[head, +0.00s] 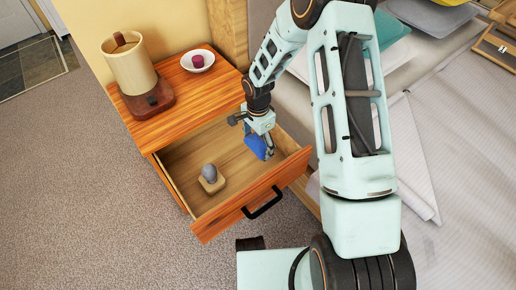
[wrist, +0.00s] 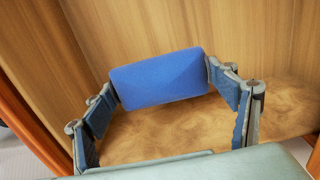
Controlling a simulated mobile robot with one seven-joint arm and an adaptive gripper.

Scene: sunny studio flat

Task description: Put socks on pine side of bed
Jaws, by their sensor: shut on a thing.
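A blue rolled bundle, seemingly the socks (head: 258,147), is in my gripper (head: 263,130) inside the open drawer (head: 240,203) of a wooden nightstand. In the wrist view the blue socks (wrist: 160,78) sit between my two fingertips (wrist: 163,88), which press on their two ends. The socks are over the drawer floor, close to its wooden wall; I cannot tell whether they touch the floor. The bed (head: 455,110), with a pale striped cover, is on the right in the head view, partly hidden by my arm.
A small grey egg-shaped object on a tan base (head: 210,178) stands in the drawer. A lamp (head: 131,68) and a white bowl (head: 198,61) with a dark red item stand on the nightstand top. A wooden frame tray (head: 496,46) and folded cloths (head: 435,16) lie on the bed.

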